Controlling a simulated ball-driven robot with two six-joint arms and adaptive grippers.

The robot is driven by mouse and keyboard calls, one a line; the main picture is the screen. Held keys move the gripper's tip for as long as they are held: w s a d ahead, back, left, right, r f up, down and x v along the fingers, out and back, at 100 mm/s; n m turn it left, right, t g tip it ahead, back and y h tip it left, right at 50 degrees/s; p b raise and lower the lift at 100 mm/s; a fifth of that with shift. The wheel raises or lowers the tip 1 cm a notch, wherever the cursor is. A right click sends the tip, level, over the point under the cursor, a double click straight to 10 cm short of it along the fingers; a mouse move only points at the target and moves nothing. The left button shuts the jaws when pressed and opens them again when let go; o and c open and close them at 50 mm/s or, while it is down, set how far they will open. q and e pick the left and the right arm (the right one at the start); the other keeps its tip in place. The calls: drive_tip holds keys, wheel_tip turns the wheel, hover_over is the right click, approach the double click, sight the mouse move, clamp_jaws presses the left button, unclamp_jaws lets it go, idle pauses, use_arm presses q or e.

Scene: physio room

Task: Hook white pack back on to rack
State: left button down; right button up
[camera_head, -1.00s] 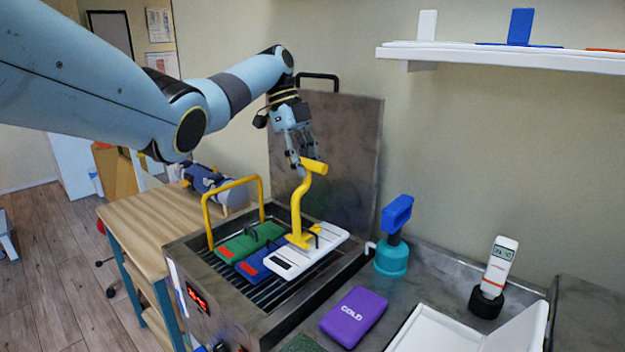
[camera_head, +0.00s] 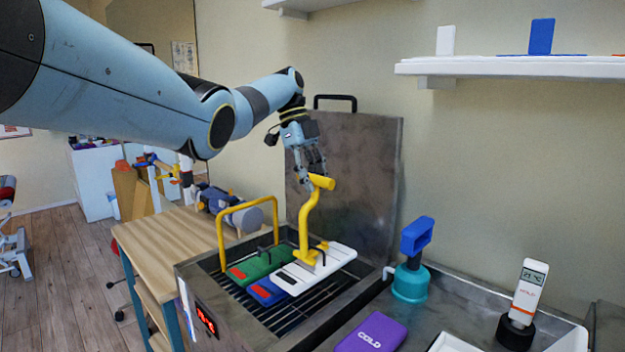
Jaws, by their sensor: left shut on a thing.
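The white pack (camera_head: 330,262) lies nearly level at the right of the open steel tank (camera_head: 345,312), beside the blue pack (camera_head: 266,291) and the green pack (camera_head: 258,264). My left gripper (camera_head: 315,177) is shut on the top of a yellow hooked tool (camera_head: 304,220), above the white pack. The tool's lower end meets the white pack near a black loop; I cannot tell whether they are hooked together. The dark slatted rack (camera_head: 290,322) shows in the tank beneath the packs, with a yellow hoop handle (camera_head: 248,205) at its left. My right gripper is not in view.
The raised steel lid (camera_head: 360,170) stands behind the tank. A blue-handled teal object (camera_head: 410,280), a purple COLD pack (camera_head: 371,333) and a thermometer (camera_head: 526,295) are to the right. A wooden table (camera_head: 170,240) is left. A shelf (camera_head: 500,67) hangs on the wall.

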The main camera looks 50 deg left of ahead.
sight(312, 196)
use_arm(q)
drive_tip(key=shift+f+b, duration=0.75)
drive_tip(key=shift+f, duration=0.7)
drive_tip(key=shift+f+b, duration=0.4)
drive_tip(key=shift+f, duration=0.4)
drive_tip(key=shift+r, duration=0.1)
drive_tip(key=shift+p, duration=0.5)
idle(0.5)
